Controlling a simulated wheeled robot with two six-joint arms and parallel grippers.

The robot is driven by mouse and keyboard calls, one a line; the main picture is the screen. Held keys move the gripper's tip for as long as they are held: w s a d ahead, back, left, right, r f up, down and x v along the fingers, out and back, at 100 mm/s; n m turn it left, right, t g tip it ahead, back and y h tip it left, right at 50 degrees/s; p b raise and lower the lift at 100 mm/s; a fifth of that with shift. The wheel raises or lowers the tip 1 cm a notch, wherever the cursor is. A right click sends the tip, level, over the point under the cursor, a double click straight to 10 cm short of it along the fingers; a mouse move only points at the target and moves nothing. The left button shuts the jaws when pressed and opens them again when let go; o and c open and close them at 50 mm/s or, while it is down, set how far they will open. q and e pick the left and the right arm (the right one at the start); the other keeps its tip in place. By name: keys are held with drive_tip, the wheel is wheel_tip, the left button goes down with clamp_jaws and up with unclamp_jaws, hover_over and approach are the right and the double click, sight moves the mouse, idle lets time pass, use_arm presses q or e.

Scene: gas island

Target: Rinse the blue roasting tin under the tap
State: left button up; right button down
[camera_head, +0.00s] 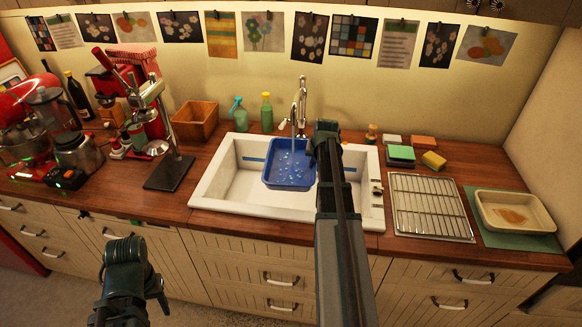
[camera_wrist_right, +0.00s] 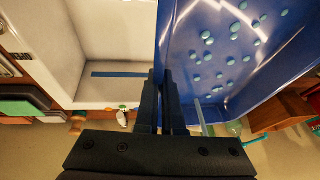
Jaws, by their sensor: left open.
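The blue roasting tin (camera_head: 289,176) is over the white sink (camera_head: 229,186), below the spout of the tap (camera_head: 301,100). Pale spots dot its inside, also in the right wrist view (camera_wrist_right: 270,75). A thin pale streak runs down from the spout towards the tin; I cannot tell if it is water. My right gripper (camera_wrist_right: 160,76) has its fingers close together on the tin's edge; in the head view my right arm hides them. My left gripper (camera_head: 128,250) is open and empty, low in front of the cabinets, its fingertips hard to make out.
A wire rack (camera_head: 430,206) lies right of the sink, beside a cream dish (camera_head: 515,211) on a green mat. Sponges (camera_head: 433,160) lie behind the rack. A green bottle (camera_head: 267,112) and a spray bottle (camera_head: 238,114) stand behind the sink. A lever press (camera_head: 160,140) stands left.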

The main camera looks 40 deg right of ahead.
drive_tip(key=s+a, duration=0.5)
drive_tip(key=s, duration=0.1)
drive_tip(key=shift+s, duration=0.15)
idle(0.8)
idle(1.3)
drive_tip(key=s+a+r+p, duration=0.3)
drive_tip(key=s+r+p, duration=0.1)
idle(0.6)
idle(0.3)
